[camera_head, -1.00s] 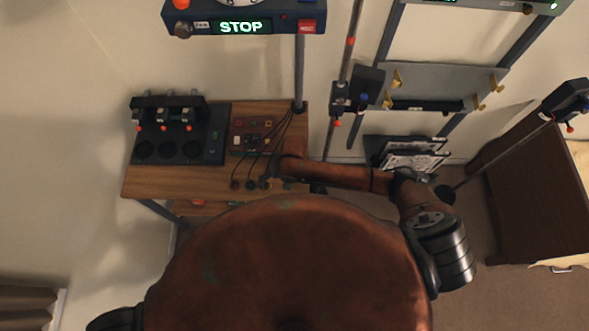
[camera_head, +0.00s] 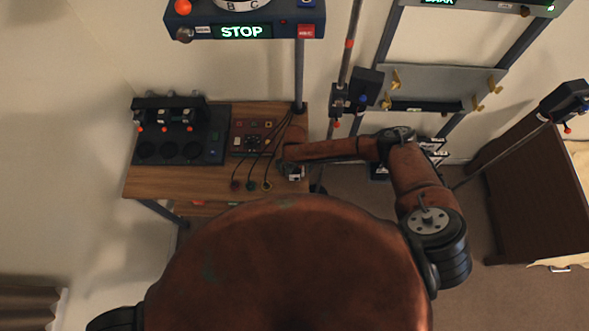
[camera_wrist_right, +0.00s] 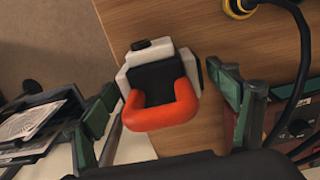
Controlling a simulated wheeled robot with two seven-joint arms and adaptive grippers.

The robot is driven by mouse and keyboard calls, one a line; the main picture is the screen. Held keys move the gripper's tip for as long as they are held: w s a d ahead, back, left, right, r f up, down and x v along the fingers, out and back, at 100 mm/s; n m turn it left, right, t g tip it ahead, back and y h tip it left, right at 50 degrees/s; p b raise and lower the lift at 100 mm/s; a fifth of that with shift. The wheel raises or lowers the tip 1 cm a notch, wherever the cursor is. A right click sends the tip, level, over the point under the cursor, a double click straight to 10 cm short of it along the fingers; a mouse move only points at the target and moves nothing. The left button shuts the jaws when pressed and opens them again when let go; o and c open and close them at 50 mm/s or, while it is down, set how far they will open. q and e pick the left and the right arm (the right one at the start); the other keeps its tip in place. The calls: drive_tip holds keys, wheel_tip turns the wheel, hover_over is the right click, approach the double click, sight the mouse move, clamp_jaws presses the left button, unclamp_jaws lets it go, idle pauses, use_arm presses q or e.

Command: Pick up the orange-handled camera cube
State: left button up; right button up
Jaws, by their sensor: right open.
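The camera cube (camera_wrist_right: 160,70) is white and dark with a thick orange U-shaped handle (camera_wrist_right: 160,108). In the right wrist view it sits on the wooden tabletop (camera_wrist_right: 195,22). My right gripper (camera_wrist_right: 163,88) is open, its green-padded fingers apart on either side of the cube, which is not gripped. In the head view my right gripper (camera_head: 292,168) is at the right end of the wooden table (camera_head: 165,182), beside a small white shape that looks like the cube (camera_head: 297,177). The handle is not clear there. My left gripper is out of view.
A dark device with several red-tipped parts (camera_head: 165,155) stands on the table's left. A panel with cables (camera_head: 250,140) lies close to my right gripper. A pole (camera_head: 300,75) rises at the table's back right. Framed sheets (camera_wrist_right: 38,125) stand below the edge.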

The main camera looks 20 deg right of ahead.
drive_tip(key=shift+f, duration=0.65)
drive_tip(key=shift+c, duration=0.4)
drive_tip(key=c, duration=1.6)
drive_tip(key=shift+c, duration=0.5)
drive_tip(key=shift+r, duration=0.2)
